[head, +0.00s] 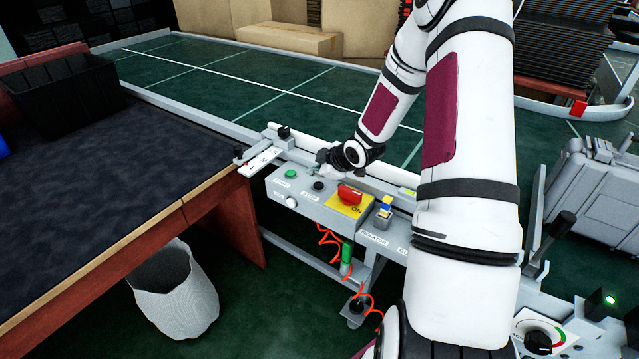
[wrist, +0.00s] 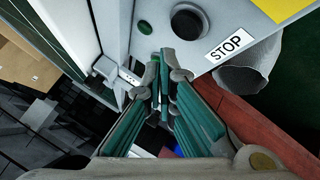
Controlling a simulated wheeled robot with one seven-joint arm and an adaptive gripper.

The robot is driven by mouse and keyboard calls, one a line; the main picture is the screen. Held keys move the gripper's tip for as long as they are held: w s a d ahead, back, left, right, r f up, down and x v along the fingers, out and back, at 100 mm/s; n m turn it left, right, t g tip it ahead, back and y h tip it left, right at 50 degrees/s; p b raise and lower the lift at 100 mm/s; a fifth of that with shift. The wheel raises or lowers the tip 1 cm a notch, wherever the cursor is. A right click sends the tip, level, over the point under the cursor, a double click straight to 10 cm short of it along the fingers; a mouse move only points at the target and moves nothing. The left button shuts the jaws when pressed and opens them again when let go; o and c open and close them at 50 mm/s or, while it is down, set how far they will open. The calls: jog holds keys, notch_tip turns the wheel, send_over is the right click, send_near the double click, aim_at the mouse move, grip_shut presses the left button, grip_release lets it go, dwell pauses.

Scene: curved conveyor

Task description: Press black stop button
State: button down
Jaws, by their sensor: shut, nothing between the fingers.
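The black stop button (head: 318,186) sits on the top face of a grey control box (head: 306,205), between a green button (head: 290,174) and a red knob. In the wrist view the black button (wrist: 188,22) shows near the top, beside its STOP label (wrist: 229,43). My gripper (head: 328,160) is at the box's back edge in the head view, just behind the black button. In the wrist view my gripper (wrist: 166,68) is shut and empty, its fingertips below and left of the button in the picture. I see no contact with the button.
A red knob (head: 350,193) on a yellow plate sits right of the black button. A table with a black bin (head: 65,95) stands left.

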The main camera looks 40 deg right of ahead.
jog(key=shift+r+p, duration=1.35)
jog(key=shift+r, duration=0.5)
notch_tip(320, 180, up, 11)
jog(key=m+g+h+p, duration=0.1)
jog(key=m+g+h, duration=0.1)
send_over(316, 187)
jog(key=s+a, duration=0.3)
jog(key=s, duration=0.1)
jog(key=s+a+r+m+g+h+p, duration=0.1)
jog(key=s+a+r+m, duration=0.2)
jog(key=s+a+r, duration=0.5)
jog(key=s+a+r+m+y, duration=0.1)
jog(key=s+a+r, duration=0.2)
jog(key=s, duration=0.5)
jog(key=s+a+r+m+g+p, duration=0.1)
jog(key=s+a+r, duration=0.3)
jog(key=s, duration=0.5)
jog(key=s+a+r+m+g+y+p, duration=0.1)
jog(key=s+a+r+m, duration=0.1)
jog(key=s+a, duration=0.3)
jog(key=s+r, duration=0.1)
jog(key=s, duration=0.2)
jog(key=shift+s+r+y, duration=0.3)
jog(key=shift+r, duration=0.05)
